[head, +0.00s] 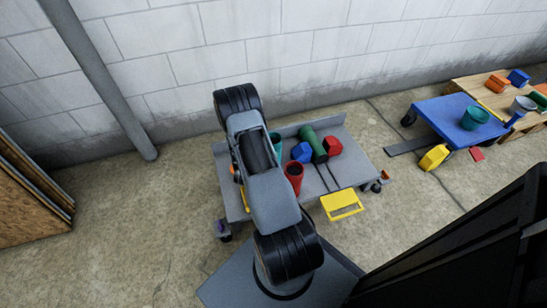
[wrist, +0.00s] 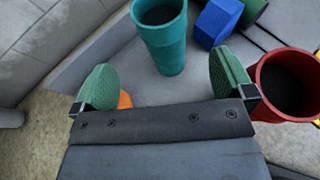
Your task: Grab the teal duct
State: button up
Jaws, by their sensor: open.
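The teal duct (wrist: 166,48) stands upright and open-topped on the grey cart in the wrist view. In the head view only a sliver of the teal duct (head: 277,142) shows beside my arm. My gripper (wrist: 163,80) is open and empty, its two green-padded fingers spread wide. The duct appears beyond the fingertips, between them in the picture and apart from both. In the head view my arm hides the gripper.
A red duct (wrist: 287,84) stands close by the right finger. A blue piece (wrist: 217,22) is right of the teal duct; an orange piece (wrist: 125,100) shows by the left finger. The grey cart (head: 352,172) also holds green and red pieces. A blue cart (head: 436,112) stands right.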

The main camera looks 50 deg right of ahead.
jog(key=b, duration=0.1)
send_near(276, 137)
jog(key=shift+b+x, duration=1.6)
jog(key=shift+x, duration=0.45)
jog(key=shift+w+r, duration=0.1)
jog(key=c, duration=1.3)
